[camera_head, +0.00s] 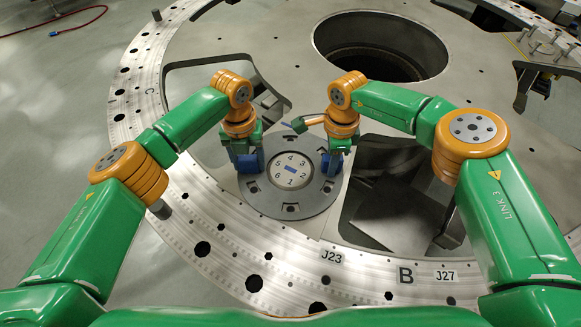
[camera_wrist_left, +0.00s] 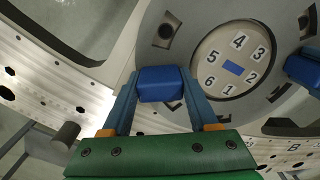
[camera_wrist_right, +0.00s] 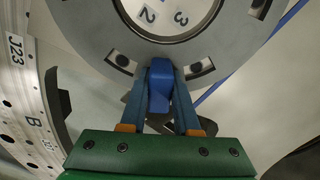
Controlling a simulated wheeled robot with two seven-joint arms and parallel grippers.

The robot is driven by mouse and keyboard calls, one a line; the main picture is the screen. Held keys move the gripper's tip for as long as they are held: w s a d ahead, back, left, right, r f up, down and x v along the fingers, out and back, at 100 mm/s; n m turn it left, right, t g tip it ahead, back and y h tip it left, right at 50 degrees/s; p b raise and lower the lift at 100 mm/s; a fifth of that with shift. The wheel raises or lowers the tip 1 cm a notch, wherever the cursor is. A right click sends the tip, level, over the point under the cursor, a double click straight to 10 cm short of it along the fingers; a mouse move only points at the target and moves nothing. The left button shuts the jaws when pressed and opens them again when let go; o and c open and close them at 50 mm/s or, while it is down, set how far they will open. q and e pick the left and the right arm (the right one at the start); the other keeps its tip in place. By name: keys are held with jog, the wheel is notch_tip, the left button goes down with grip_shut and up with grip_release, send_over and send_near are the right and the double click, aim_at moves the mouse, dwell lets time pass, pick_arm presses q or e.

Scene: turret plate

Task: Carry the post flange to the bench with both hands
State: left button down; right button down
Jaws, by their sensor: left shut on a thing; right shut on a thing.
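The post flange (camera_head: 262,200) is a round grey disc with slots near its rim and a pale centre numbered 1 to 6 around a small blue rectangle. It lies flat at the near part of the turret plate, between my arms. My left gripper (camera_head: 249,163) is shut on the blue grip block (camera_wrist_left: 160,84) at its left side. My right gripper (camera_head: 332,163) is shut on the other blue grip block (camera_wrist_right: 160,86) at its right side. The flange also shows in the right wrist view (camera_wrist_right: 98,32). Whether it touches the surface beneath, I cannot tell.
The large turret plate (camera_head: 285,40) has a round hole (camera_head: 380,45) at the back and open cutouts beside the flange. A pale drilled ring (camera_head: 225,250), marked J23, B and J27, curves in front. No bench is clearly identifiable.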

pick_arm(q)
jog(key=shift+r, duration=0.15)
pick_arm(e)
jog(key=shift+w+r, duration=0.1)
jog(key=shift+r, duration=0.1)
